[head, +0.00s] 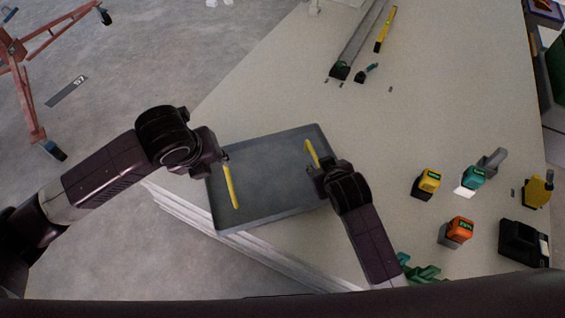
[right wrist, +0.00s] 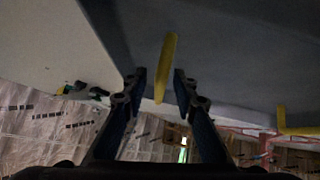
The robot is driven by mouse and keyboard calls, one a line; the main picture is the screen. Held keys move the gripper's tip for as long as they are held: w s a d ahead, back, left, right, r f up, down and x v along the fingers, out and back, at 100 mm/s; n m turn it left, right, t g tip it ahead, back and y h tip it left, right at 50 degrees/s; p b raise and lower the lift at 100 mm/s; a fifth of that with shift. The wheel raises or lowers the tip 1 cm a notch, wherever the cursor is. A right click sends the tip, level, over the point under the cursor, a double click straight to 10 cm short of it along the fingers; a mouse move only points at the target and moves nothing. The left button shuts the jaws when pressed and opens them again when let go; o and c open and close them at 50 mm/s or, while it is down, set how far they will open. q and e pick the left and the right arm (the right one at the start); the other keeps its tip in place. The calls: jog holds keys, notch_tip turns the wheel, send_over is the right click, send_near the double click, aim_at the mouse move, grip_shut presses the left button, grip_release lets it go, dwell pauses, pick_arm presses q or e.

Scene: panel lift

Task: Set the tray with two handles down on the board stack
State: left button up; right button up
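The dark grey tray (head: 270,180) with two yellow handles is over the near left edge of the pale board stack (head: 420,110). I cannot tell whether it touches the boards. My left gripper (head: 225,158) is at the upper end of the left handle (head: 231,187); its fingers are too small to read. My right gripper (head: 318,168) is at the right handle (head: 311,152). In the right wrist view its two fingers (right wrist: 160,84) stand apart on either side of the yellow handle (right wrist: 167,65), with gaps showing.
On the stack's right are a yellow tool (head: 426,183), a teal one (head: 472,177), an orange one (head: 459,230) and a black case (head: 522,243). A level (head: 385,30) lies at the far end. An orange frame (head: 30,100) stands on the floor. The boards' middle is clear.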

jog(key=v, duration=1.2)
